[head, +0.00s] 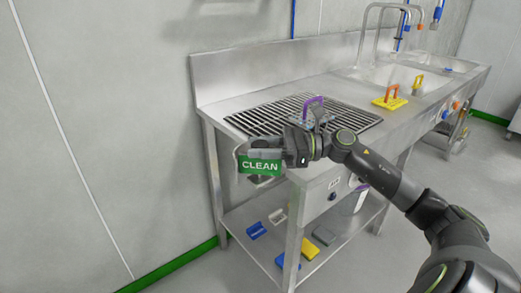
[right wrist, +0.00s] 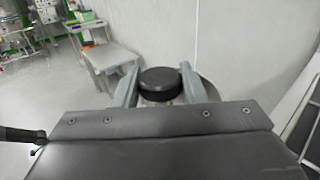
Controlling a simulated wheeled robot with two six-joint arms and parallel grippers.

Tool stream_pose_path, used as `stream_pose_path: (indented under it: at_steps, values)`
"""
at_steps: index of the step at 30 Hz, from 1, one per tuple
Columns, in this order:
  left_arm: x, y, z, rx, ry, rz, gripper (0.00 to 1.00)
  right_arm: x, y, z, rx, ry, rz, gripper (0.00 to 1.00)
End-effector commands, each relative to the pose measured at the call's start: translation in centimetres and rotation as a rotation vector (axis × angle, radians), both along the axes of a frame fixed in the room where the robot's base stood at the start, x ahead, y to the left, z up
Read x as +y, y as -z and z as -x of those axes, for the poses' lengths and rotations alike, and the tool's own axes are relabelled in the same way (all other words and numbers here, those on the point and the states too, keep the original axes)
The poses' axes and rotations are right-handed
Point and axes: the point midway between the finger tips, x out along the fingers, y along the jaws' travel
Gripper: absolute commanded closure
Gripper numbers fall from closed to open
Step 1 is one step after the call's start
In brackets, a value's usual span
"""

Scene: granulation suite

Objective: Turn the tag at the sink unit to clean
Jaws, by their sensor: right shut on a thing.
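The tag (head: 260,167) shows a green face with the word CLEAN in white, at the left front corner of the steel sink unit (head: 240,88). My right gripper (head: 257,152) is at the tag, its fingers pointing left just behind and above the green face. In the right wrist view, a round black knob (right wrist: 160,82) sits between the fingertips of my right gripper (right wrist: 162,90). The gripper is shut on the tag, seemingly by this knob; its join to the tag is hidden. My left gripper is not in view.
A purple-handled tool (head: 316,101) stands on the drain grate (head: 265,122). A yellow block with an orange handle (head: 390,97) is farther right, near the basins. Blue, yellow and grey pieces lie on the lower shelf (head: 240,215). The wall (head: 90,120) is close on the left.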

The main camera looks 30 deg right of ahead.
Motion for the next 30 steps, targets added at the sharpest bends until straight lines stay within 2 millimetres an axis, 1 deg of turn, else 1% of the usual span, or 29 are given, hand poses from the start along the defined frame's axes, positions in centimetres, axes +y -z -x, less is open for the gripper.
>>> stream_pose_path:
  at_steps: [8,9,13,23,26,30]
  values:
    - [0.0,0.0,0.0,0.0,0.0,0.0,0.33,0.0,0.0,0.0,-0.002,0.002,0.001,0.85]
    - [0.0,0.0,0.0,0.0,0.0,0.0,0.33,0.0,0.0,0.0,-0.002,0.002,0.001,0.6]
    - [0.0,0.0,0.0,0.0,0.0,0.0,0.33,0.0,0.0,0.0,-0.001,0.001,0.001,0.43]
    - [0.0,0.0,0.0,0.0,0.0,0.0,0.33,-0.1,0.0,0.1,0.001,0.001,0.001,0.42]
    - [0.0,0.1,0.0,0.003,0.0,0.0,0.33,-0.5,0.1,0.3,0.002,0.001,0.003,0.42]
    - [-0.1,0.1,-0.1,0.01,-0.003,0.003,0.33,-1.8,0.2,1.1,0.004,0.001,0.005,0.42]
